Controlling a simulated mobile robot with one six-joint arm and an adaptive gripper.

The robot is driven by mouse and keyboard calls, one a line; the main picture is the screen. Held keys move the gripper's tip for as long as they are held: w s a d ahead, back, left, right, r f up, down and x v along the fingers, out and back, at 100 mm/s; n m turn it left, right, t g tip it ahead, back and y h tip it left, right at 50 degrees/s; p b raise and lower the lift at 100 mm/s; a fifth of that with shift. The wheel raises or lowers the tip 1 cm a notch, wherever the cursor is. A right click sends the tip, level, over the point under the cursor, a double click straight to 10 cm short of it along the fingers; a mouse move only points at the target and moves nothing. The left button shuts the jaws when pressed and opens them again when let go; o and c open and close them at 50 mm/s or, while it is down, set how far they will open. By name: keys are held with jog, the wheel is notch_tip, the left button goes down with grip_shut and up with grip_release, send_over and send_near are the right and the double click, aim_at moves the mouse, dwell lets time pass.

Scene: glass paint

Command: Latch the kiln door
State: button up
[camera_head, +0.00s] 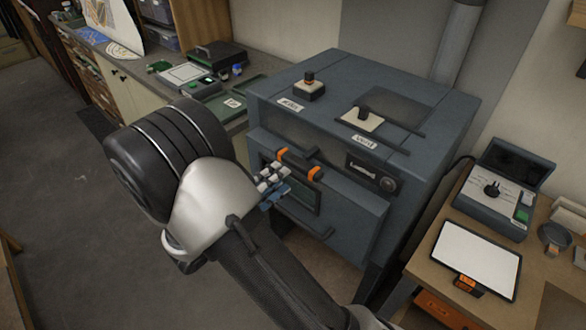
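The kiln (455,125) is a large blue-grey box on dark legs in the middle of the view. Its door (350,215) is on the front and has a dark window, partly hidden by my arm. A dark bar handle with two orange bands (315,173) sits near the door's upper edge. I cannot tell whether the door is fully shut or which part is the latch. My gripper (272,185) is in front of the door, just below and left of the handle. Its fingers are small in view, and contact and opening cannot be made out.
A panel with a dial (388,184) is right of the handle. Two labelled controls (309,87) (363,117) stand on the kiln's top. A wooden bench with a white tablet (476,258) and a joystick box (495,195) is close on the right. Open floor (60,220) lies left.

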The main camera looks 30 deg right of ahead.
aim_at(294, 167)
jog(key=x, duration=0.6)
jog(key=shift+d, duration=0.25)
grip_shut()
dwell(0.5)
